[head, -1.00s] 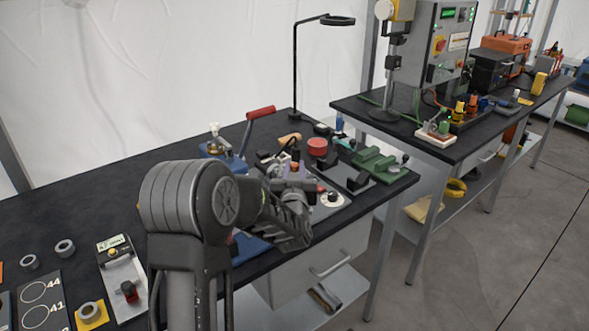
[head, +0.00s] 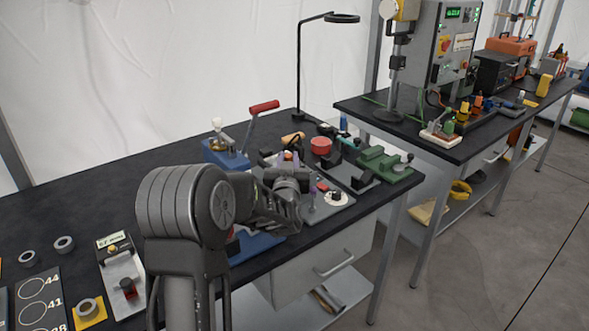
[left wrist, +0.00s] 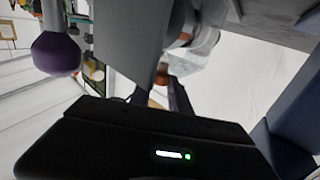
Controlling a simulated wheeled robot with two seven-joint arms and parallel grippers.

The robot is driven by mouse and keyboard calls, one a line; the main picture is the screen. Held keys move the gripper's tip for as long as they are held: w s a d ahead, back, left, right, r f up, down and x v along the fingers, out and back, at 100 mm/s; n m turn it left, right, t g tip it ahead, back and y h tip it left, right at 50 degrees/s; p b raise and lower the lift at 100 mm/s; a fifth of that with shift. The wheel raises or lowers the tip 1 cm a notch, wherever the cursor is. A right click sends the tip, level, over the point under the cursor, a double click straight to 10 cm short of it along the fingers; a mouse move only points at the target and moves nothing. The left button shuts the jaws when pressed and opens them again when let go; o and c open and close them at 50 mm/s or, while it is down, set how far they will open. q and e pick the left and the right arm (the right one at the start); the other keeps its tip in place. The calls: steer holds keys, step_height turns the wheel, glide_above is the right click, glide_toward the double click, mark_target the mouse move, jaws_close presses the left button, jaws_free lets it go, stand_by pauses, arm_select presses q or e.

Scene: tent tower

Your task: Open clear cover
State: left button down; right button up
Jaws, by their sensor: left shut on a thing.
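My left gripper (head: 290,178) is over the right part of the near bench, above a small grey device plate (head: 325,207). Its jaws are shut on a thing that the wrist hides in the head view. In the left wrist view, a pale, see-through piece (left wrist: 190,68), which looks like the clear cover, shows beyond the dark gripper body. A purple knob on a grey stem (left wrist: 57,52) is at upper left in that view. The cover's hinge and angle cannot be made out. My right gripper is not in view.
A blue press with a red-handled lever (head: 264,107) stands behind my gripper. A red round tin (head: 321,146) and a green vise (head: 384,162) are to the right. The bench's left rear (head: 90,200) is bare.

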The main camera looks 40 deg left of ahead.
arm_select(q)
steer(key=c, duration=1.2)
jaws_free()
steer(key=shift+s+d, duration=0.1)
steer(key=b+v, duration=0.1)
steer(key=v, duration=0.6)
steer(key=shift+s+d, duration=0.2)
steer(key=shift+s, duration=0.05)
